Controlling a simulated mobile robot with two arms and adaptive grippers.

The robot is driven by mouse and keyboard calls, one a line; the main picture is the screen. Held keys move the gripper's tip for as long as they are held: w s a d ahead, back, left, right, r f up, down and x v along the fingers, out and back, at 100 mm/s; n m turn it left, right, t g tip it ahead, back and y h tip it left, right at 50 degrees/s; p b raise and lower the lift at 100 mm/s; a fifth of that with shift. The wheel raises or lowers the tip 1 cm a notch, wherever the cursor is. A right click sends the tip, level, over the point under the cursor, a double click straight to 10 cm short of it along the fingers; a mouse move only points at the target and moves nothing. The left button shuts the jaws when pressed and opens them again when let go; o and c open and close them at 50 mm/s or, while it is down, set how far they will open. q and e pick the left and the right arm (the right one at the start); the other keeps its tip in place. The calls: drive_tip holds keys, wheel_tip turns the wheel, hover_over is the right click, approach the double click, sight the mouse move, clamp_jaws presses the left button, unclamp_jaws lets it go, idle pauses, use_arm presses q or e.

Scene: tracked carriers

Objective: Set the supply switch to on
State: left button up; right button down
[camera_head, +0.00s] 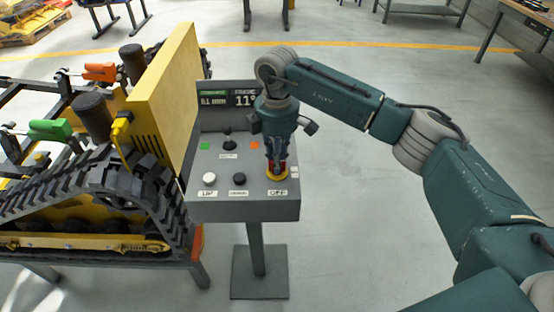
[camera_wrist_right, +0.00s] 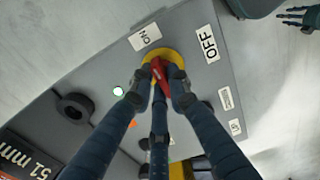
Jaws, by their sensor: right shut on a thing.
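The supply switch is a red handle (camera_wrist_right: 157,72) on a round yellow base (camera_wrist_right: 176,58). It sits at the front right corner of a grey control panel (camera_head: 225,211). My right gripper (camera_head: 276,170) reaches down from above with its fingers closed around the red handle, and it also shows in the right wrist view (camera_wrist_right: 160,92). An OFF label (camera_wrist_right: 208,43) and an ON label (camera_wrist_right: 146,37) lie beside the yellow base. The fingers hide part of the handle, so its exact angle is hard to tell. My left gripper (camera_wrist_right: 294,19) shows small at the wrist view's corner, its fingers spread.
The panel also carries a white button (camera_head: 209,179), a black button (camera_head: 239,179), a black knob (camera_head: 227,143) and a display (camera_head: 245,98). A tracked carrier with a yellow plate (camera_head: 165,90) stands close on the left. Open floor lies behind the panel.

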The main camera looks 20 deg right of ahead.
drive_tip(key=shift+w+r, duration=0.1)
drive_tip(key=c, duration=1.7)
unclamp_jaws()
drive_tip(key=shift+o, duration=0.2)
wheel_tip(320, 180, up, 12)
